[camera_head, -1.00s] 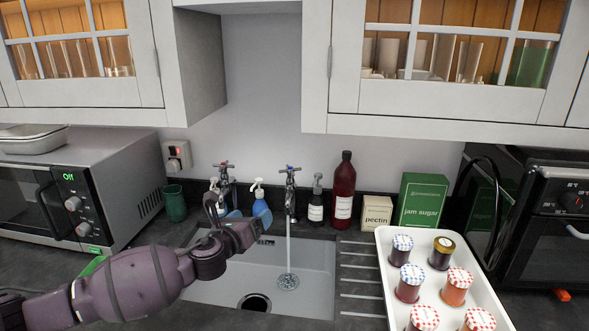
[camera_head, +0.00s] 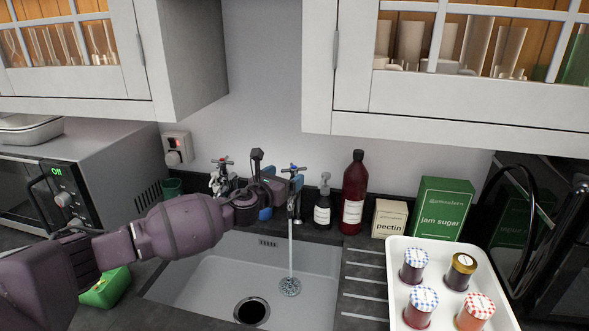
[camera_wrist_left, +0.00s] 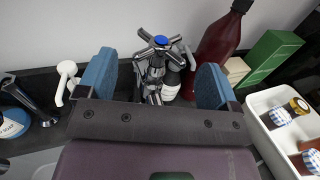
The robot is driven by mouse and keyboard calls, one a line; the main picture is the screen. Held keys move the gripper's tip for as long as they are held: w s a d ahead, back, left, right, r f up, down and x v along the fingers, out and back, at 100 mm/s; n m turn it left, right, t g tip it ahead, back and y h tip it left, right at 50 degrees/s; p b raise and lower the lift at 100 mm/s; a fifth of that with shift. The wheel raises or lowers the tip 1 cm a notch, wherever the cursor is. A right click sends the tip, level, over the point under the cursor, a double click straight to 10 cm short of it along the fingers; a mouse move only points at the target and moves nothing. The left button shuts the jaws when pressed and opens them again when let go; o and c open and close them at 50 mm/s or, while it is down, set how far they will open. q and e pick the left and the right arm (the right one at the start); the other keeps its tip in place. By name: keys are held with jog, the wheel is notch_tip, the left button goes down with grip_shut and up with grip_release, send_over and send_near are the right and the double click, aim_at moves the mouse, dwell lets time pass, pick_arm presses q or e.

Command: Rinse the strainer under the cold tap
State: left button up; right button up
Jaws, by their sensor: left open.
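The cold tap (camera_head: 292,171), with a blue mark on its cross handle, stands behind the sink and runs a stream of water. A small round grey disc that looks like the strainer (camera_head: 289,287) lies on the sink floor where the stream lands. My left gripper (camera_head: 282,189) is open at the cold tap. In the left wrist view its blue pads stand either side of the tap's handle (camera_wrist_left: 160,42), and I see no clear contact. My right gripper is out of view.
The sink (camera_head: 200,280) has an open drain hole (camera_head: 251,311). A red-marked tap (camera_head: 222,163) stands to the left. A soap bottle (camera_head: 322,207) and a dark red bottle (camera_head: 354,195) stand right of the cold tap. A white tray (camera_head: 398,262) holds several jars.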

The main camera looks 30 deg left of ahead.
aim_at(292, 171)
pick_arm(q)
jog(key=shift+w+d, duration=0.15)
jog(key=shift+w, duration=1.15)
jog(key=shift+w+d, duration=0.1)
jog(key=shift+w, duration=1.15)
jog(key=c, duration=0.9)
